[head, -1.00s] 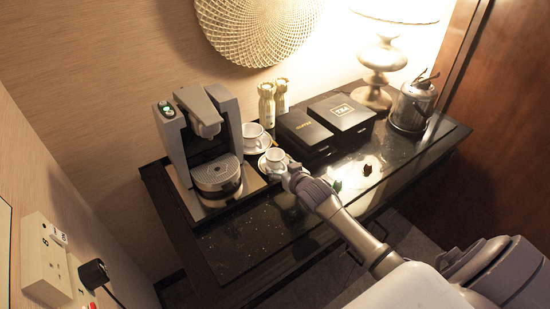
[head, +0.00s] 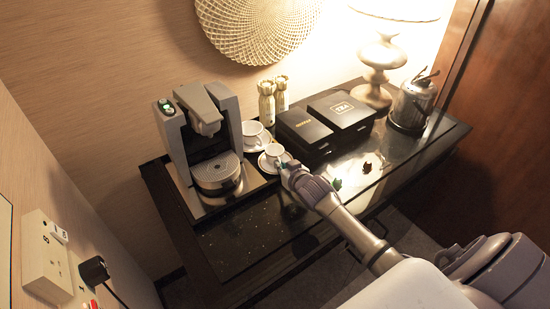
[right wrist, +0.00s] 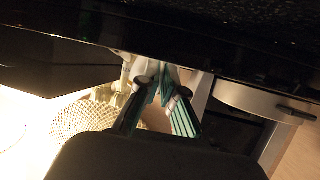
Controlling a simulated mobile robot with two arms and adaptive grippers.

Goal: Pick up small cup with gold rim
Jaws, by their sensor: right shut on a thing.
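The small white cup (head: 274,151) shows in the head view at its saucer (head: 264,167), to the right of the coffee machine. I cannot tell whether it is clear of the saucer. My right gripper (head: 284,166) is at the cup's front right side and shut on it. In the right wrist view the gripper's two green-edged fingers (right wrist: 160,108) have a pale surface between them, partly hidden. The gold rim is too small to make out. My left gripper is not in view.
A larger white cup (head: 253,135) stands just behind. The front of the dark glossy table (head: 245,240) is clear.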

